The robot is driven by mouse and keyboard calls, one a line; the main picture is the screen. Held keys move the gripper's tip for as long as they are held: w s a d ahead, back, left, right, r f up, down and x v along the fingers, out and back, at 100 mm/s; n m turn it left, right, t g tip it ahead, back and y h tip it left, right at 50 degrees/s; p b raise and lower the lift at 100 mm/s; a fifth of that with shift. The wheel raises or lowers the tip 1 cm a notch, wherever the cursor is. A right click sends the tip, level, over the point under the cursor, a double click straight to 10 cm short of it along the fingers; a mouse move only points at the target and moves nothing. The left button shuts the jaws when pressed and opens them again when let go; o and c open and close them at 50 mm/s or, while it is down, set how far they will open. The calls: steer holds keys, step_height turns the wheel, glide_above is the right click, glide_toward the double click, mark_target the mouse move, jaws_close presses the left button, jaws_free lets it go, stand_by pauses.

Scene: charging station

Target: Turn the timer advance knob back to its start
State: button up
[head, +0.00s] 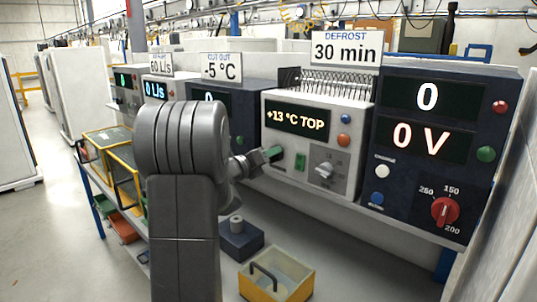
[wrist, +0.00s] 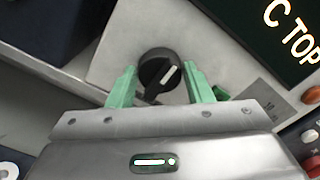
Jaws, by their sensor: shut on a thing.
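A round black knob (wrist: 158,72) with a white pointer line sits on the pale front panel (wrist: 112,62) in the wrist view. Its line slants from lower left to upper right in that picture. My gripper (wrist: 161,84) has one green finger on each side of the knob and is shut on it. In the head view my gripper (head: 270,154) reaches the lower left of the white unit (head: 350,118), below its "+13 °C TOP" display (head: 297,117). There the gripper hides the knob. I cannot read any label for the knob.
A green rocker switch (head: 300,161) and a grey rotary handle (head: 325,170) sit just right of my gripper. A dark unit with a red dial (head: 445,211) stands further right. A yellow bin (head: 302,288) and a dark block (head: 240,246) are below the bench.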

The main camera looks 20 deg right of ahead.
stand_by(0.4)
steer(key=o, duration=1)
steer(key=shift+a, duration=0.1)
steer(key=b+v, duration=0.2)
steer(key=v, duration=1.1)
steer(key=shift+s+a, duration=0.2)
steer(key=shift+a, duration=0.1)
steer(key=shift+d, duration=0.1)
steer(key=p+x, duration=0.2)
steer(key=x, duration=1.1)
steer(key=shift+w+d, duration=0.2)
steer(key=shift+d, duration=0.15)
steer(key=shift+a, duration=0.15)
